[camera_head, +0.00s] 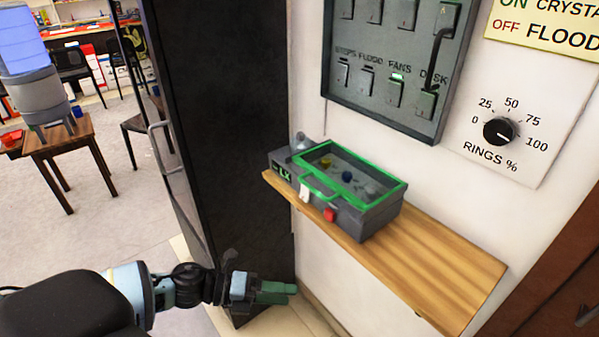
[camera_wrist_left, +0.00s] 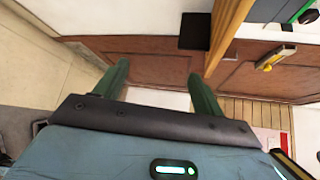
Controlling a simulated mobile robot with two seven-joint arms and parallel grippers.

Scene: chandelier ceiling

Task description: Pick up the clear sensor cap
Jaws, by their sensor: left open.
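A small pale, see-through-looking dome (camera_head: 299,143), which looks like the clear sensor cap, sits on the back left corner of a grey box (camera_head: 352,221) marked LX. The box has a green-framed clear lid and stands on a wooden shelf (camera_head: 440,264). My left gripper (camera_head: 277,293) is open and empty, low in front of the dark cabinet and below the shelf, well apart from the cap. Its two green fingers show spread in the left wrist view (camera_wrist_left: 160,85), with nothing between them. The cap cannot be made out in that view. My right gripper is out of view.
A tall dark cabinet (camera_head: 215,110) stands left of the shelf. A grey switch panel (camera_head: 395,60) and a dial (camera_head: 499,131) are on the wall above. A red button (camera_head: 330,214) is on the box's front. The shelf's right part is bare.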

